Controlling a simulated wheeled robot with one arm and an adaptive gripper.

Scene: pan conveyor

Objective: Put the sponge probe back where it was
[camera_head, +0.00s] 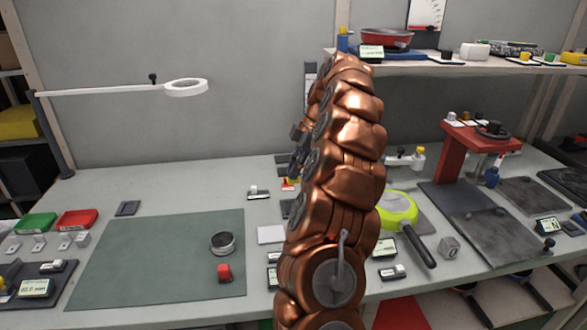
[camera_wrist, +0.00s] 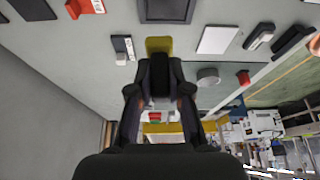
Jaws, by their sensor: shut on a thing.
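My gripper (camera_wrist: 160,68) is shut on the sponge probe, with its dark fingers closed around a black part. The probe's yellow end (camera_wrist: 158,45) sticks out past the fingertips, above the grey worktop. Whether it touches the worktop is unclear. In the head view my gripper (camera_head: 298,150) is dark, small and mostly hidden behind my copper arm. A dark square pad (camera_wrist: 165,9) lies just beyond the yellow end in the wrist view. I cannot tell which spot the probe came from.
A white square pad (camera_head: 270,234) and a small black-and-white device (camera_head: 258,192) lie near my arm. A green pan (camera_head: 400,208) and red stand (camera_head: 465,160) are at right.

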